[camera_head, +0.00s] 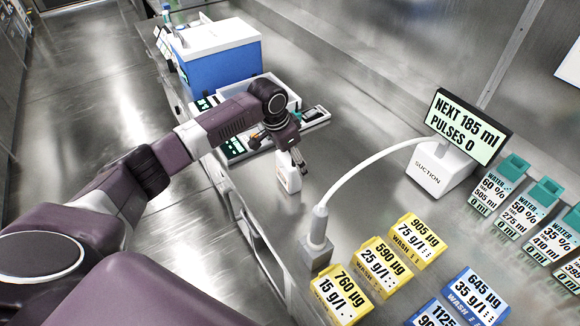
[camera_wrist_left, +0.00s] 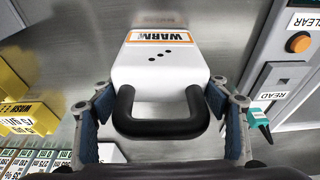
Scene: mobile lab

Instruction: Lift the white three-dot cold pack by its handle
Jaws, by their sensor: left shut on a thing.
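The white pack (camera_wrist_left: 160,66) has three black dots, an orange-bordered label reading WARM and a black loop handle (camera_wrist_left: 160,128). In the left wrist view it is in the upper middle, with the handle toward me. In the head view the white pack (camera_head: 289,178) is small, below my left gripper (camera_head: 297,160) and partly covered by it. In the left wrist view the fingers of my left gripper (camera_wrist_left: 160,112) stand on both sides of the handle, shut on it. I cannot tell whether the pack touches the bench. My right gripper is not in view.
A blue box with a white lid (camera_head: 220,67) stands behind on the bench. A suction unit (camera_head: 440,170) with a white hose and nozzle (camera_head: 317,240) is to the right. Yellow wash boxes (camera_head: 381,265), blue boxes and water containers stand at lower right.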

